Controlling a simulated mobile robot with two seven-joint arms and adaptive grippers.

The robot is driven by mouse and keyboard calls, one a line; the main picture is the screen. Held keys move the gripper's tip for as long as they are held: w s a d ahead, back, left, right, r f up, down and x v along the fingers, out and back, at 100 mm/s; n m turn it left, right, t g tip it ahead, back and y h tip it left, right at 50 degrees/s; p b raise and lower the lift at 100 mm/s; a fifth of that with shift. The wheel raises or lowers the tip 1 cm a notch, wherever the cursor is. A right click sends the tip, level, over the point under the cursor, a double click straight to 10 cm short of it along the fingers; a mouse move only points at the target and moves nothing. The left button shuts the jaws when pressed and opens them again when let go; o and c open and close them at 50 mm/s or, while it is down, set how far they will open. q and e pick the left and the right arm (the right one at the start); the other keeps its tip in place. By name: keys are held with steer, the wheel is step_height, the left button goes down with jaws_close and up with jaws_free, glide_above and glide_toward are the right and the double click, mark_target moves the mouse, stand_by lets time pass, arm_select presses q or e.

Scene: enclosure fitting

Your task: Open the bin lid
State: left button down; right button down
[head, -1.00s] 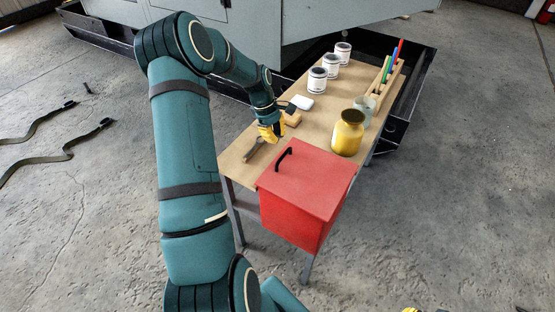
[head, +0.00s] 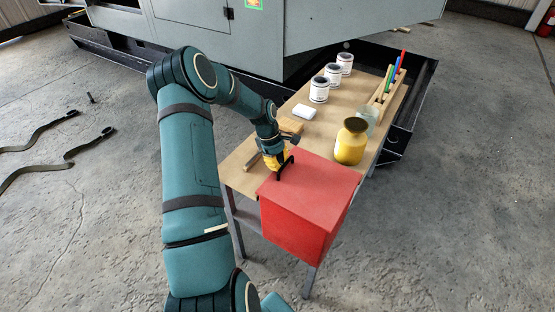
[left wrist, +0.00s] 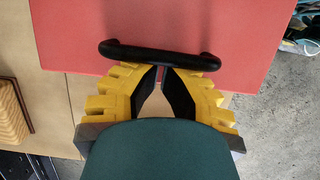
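The red bin (head: 300,230) stands at the near end of the workbench, with its flat red lid (head: 318,186) down. A black bar handle (head: 284,165) stands on the lid near its left edge. My left gripper (head: 279,162), with yellow fingers, is right at the handle. In the left wrist view the handle (left wrist: 160,53) runs crosswise just beyond the fingertips (left wrist: 160,70), over the lid (left wrist: 215,25). The two fingertips lean together with only a narrow slit between them, and nothing shows between them. Whether they touch the handle I cannot tell. My right gripper is out of view.
The workbench (head: 240,178) also bears a yellow jar (head: 351,145), a glass jar (head: 368,118), several white-labelled cans (head: 319,90), a white block (head: 304,112), a wooden block (head: 291,125) and a rack with coloured pens (head: 388,85). A grey machine stands behind. The floor to the right is clear.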

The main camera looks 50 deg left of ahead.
arm_select(q)
steer(key=shift+r, duration=0.15)
steer(key=shift+w+d+r+y+p, duration=0.15)
steer(key=shift+r+y+p, duration=0.15)
steer(key=shift+r, duration=0.4)
steer(key=shift+d+r+y+p, duration=0.15)
steer(key=shift+r+y+p, duration=0.15)
steer(key=shift+r, duration=0.4)
steer(key=w+d+r+g+y+p, duration=0.1)
steer(key=w+d+r+g+y, duration=0.2)
steer(key=d+r+y, duration=1)
steer(key=w+d+f+v, duration=0.1)
steer(key=v, duration=1.1)
steer(key=shift+d+g, duration=0.2)
steer(key=shift+g, duration=0.2)
steer(key=shift+w+r, duration=0.1)
steer(key=shift+r, duration=0.05)
